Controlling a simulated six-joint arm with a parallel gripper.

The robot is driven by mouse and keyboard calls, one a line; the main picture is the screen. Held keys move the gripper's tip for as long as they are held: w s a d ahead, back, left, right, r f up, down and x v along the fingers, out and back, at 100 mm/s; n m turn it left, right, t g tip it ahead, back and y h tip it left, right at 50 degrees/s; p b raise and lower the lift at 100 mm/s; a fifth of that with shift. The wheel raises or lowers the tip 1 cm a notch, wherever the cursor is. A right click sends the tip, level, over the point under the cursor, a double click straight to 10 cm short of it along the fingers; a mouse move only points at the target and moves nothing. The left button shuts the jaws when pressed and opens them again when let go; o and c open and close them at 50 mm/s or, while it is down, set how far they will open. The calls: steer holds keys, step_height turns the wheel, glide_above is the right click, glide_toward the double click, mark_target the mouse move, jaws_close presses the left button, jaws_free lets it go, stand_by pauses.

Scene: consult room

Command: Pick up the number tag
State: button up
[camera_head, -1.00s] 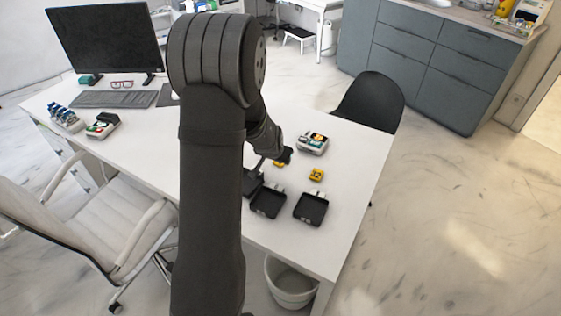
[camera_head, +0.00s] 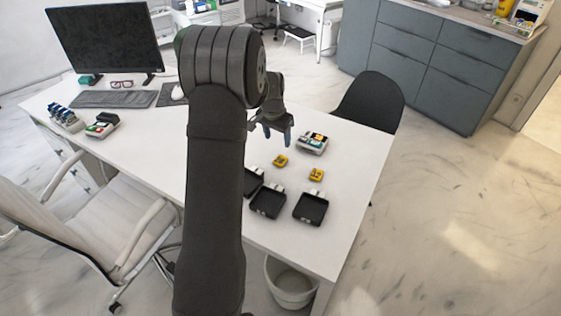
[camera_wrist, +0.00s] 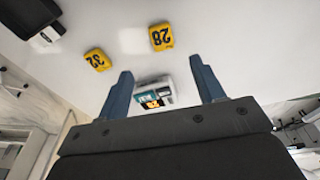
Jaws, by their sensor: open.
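Two yellow number tags lie on the white desk. In the head view, one tag (camera_head: 280,161) is nearer my gripper and the other tag (camera_head: 316,175) lies to its right. In the wrist view, the tag marked 28 (camera_wrist: 161,37) is at the top middle, and the tag marked 32 (camera_wrist: 97,60) is to its left. My gripper (camera_head: 270,138) is open and empty, raised above the desk. Its two fingers (camera_wrist: 162,88) show in the wrist view, apart from both tags. In the head view the numbers are too small to read.
Black trays (camera_head: 311,208) and (camera_head: 268,202) stand at the desk's near edge, with another partly behind my arm. A white holder with coloured pieces (camera_head: 312,143) stands behind the tags. A monitor (camera_head: 105,40) and keyboard (camera_head: 113,99) are at left. The desk's right side is clear.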

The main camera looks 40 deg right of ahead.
mark_target(280, 159)
steer(key=f, duration=0.3)
steer(key=d+f, duration=0.1)
steer(key=f, duration=0.3)
steer(key=d+f, duration=0.1)
steer(key=f, duration=0.3)
steer(key=shift+w+f, duration=0.25)
steer(key=shift+w, duration=0.15)
steer(key=c, duration=1.1)
